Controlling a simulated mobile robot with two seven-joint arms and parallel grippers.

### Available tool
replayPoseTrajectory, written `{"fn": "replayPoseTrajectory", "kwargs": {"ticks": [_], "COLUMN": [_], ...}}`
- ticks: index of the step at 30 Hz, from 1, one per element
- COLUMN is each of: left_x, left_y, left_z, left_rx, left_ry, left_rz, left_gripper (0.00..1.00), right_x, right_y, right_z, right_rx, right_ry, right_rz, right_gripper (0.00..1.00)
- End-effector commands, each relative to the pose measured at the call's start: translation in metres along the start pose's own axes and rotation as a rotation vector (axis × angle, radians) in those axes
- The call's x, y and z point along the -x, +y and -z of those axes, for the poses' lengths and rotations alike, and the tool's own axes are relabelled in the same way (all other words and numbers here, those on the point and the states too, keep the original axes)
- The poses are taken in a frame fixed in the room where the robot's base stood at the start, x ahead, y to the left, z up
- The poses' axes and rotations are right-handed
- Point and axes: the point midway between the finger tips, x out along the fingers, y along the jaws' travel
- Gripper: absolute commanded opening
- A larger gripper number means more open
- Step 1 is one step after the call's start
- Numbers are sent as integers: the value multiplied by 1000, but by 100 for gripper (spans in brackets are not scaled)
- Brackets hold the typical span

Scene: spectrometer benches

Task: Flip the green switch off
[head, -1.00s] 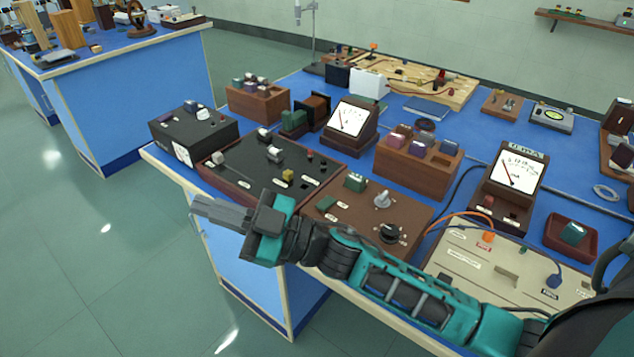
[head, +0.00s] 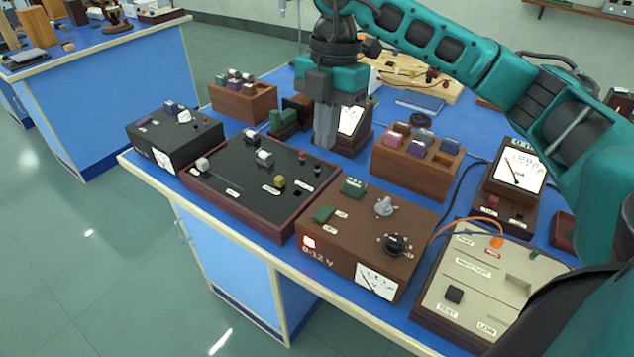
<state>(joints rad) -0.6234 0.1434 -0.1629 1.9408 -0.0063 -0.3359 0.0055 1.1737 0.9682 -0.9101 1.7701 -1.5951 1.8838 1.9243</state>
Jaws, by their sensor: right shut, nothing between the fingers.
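A brown power box (head: 340,256) marked 0-12 V stands on the near part of the blue bench. Its top carries a flat green switch (head: 322,213) at the left and a raised green block (head: 353,187) further back, each beside a small label. I cannot tell which way the switch is set. A small red-edged white light (head: 309,242) shows on the box's front. My right gripper (head: 325,142) points down, shut and empty, behind the box near the black panel's back right corner. It is apart from the switch. My left gripper is out of view.
The black panel (head: 245,195) with knobs lies left of the brown box. A grey knob (head: 384,206) and a black dial (head: 396,244) sit right of the switch. A meter (head: 355,125) and a wooden block rack (head: 418,170) stand behind. A beige box (head: 470,300) is at right.

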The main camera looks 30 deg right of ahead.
Motion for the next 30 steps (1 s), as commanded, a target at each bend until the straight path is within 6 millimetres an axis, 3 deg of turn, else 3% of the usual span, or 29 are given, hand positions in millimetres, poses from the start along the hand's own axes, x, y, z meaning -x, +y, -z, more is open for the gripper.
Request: {"fn": "replayPoseTrajectory", "kwargs": {"ticks": [5, 18, 24, 30], "left_x": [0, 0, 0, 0], "left_y": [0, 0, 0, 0], "left_z": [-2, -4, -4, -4], "left_rx": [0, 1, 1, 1], "left_ry": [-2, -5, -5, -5], "left_rz": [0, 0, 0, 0], "left_gripper": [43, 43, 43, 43], "right_x": [-21, -111, -133, -139], "right_y": [-2, -1, -1, 0], "right_z": [-1, 0, 1, 1], "right_rx": [-3, 1, 2, 2], "right_ry": [-3, 0, 0, 0], "right_rz": [7, 6, 3, 1], "right_gripper": [0, 0, 0, 0]}}
